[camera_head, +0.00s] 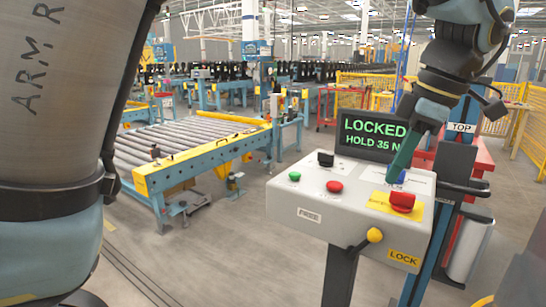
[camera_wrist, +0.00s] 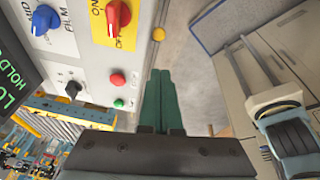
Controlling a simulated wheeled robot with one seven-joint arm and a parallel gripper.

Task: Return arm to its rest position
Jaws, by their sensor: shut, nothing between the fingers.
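My gripper (camera_head: 393,176) reaches down from the upper right, over the back right of a white control box (camera_head: 310,228). Its green fingers are together and hold nothing; they show in the wrist view (camera_wrist: 160,72) beside the box's edge. The box has a red knob (camera_head: 402,201) on a yellow plate, and a blue knob (camera_wrist: 45,18) partly hidden behind the fingers in the head view. I cannot tell whether the fingertips touch the box. A screen (camera_head: 368,135) reads "LOCKED, HOLD 35 N".
The box also carries a red button (camera_head: 334,186), a green button (camera_head: 295,176), a black knob (camera_head: 325,158) and a yellow ball lever (camera_head: 375,235) at the front. A roller conveyor (camera_head: 180,145) stands to the left. Open floor lies between it and the box.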

